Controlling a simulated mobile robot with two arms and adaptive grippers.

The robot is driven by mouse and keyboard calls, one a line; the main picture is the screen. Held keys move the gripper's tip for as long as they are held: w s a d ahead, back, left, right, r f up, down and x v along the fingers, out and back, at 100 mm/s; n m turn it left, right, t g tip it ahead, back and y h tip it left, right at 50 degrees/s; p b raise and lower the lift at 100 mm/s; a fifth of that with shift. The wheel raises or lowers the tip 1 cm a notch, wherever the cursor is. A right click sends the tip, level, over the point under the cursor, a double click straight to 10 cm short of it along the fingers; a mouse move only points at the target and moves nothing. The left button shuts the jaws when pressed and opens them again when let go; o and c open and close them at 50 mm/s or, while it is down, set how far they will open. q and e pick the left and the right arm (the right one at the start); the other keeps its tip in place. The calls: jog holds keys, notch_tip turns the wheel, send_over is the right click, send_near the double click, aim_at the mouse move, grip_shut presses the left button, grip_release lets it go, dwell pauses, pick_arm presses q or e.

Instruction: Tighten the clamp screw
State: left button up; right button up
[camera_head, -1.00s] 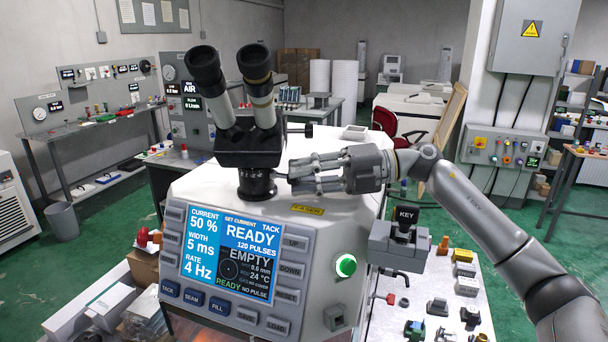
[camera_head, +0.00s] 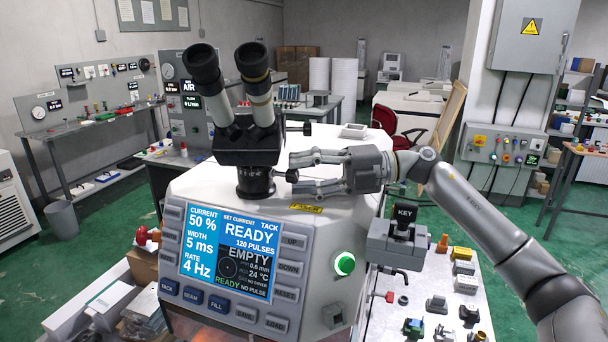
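The clamp screw is a small black knob (camera_head: 292,175) on the right side of the round black collar (camera_head: 256,183) under the microscope head (camera_head: 248,145). My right gripper (camera_head: 293,174) comes in from the right, just above the white machine's top. Its fingers are spread open, one above and one below the knob, and they do not appear to touch it. My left gripper is not in view.
The welding machine's front panel (camera_head: 232,250) has a lit screen and several buttons. A second black knob (camera_head: 307,129) sticks out right of the microscope head. A key switch box (camera_head: 398,240) stands at the right, beside a table (camera_head: 385,318) with small parts.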

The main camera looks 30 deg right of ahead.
jog(key=shift+d, duration=0.1)
jog(key=v, duration=1.2)
